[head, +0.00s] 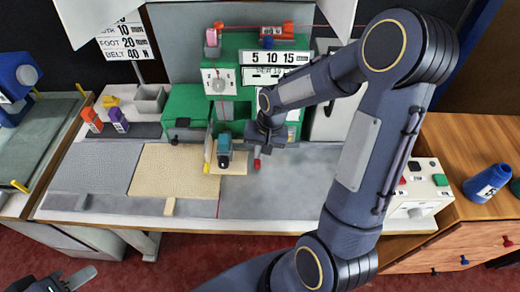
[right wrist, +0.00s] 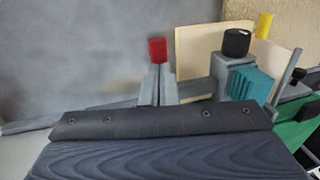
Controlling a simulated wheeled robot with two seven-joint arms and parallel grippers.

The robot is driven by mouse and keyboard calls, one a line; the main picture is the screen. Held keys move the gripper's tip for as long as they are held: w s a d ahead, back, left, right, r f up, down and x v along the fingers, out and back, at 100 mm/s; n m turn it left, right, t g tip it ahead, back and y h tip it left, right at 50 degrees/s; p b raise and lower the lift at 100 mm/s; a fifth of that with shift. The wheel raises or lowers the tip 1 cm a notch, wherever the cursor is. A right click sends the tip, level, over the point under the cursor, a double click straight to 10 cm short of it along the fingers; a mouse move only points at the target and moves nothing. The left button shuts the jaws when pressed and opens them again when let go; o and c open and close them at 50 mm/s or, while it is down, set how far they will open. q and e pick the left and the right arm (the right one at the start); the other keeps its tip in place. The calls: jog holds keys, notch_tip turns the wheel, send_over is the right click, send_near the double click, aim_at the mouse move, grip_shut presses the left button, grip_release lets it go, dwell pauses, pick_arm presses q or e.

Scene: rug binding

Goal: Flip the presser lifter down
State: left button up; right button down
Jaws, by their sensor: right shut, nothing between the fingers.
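The green sewing machine (head: 185,105) stands at the back of the worktable. A small lever with a red knob (head: 257,163) is at its right front, and the knob also shows in the right wrist view (right wrist: 158,50). I cannot tell for certain that this is the presser lifter. My right gripper (head: 262,146) is shut and empty, just above the red knob in the head view. In the right wrist view its narrow grey fingers (right wrist: 158,85) point toward the knob; contact is unclear. My left gripper (head: 62,284) is at the bottom left, cut by the edge, away from the machine.
A teal block with a black knob (right wrist: 237,42) and a yellow-tipped part (right wrist: 264,25) stand beside the red knob. A beige rug piece (head: 165,175) lies left on the table. A control box (head: 420,185) and blue bottle (head: 487,183) are at right.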

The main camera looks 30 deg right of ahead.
jog(key=shift+s+f, duration=0.2)
jog(key=shift+f, duration=0.25)
notch_tip(320, 180, up, 8)
jog(key=d, duration=0.1)
jog(key=shift+s+r, duration=0.2)
jog(key=shift+s, duration=0.05)
jog(key=shift+d, duration=0.1)
dwell(0.3)
jog(key=s+a+r+n+t+y, duration=0.1)
jog(key=s+a+r+n+t, duration=0.1)
jog(key=s, duration=0.6)
jog(key=s+a+r+n+t+y, duration=0.1)
jog(key=s+a+r, duration=0.3)
jog(key=s, duration=0.4)
jog(key=shift+s+a+r+n+t, duration=0.2)
jog(key=shift+s+r+n+t, duration=0.1)
jog(key=shift+r+n+t, duration=0.35)
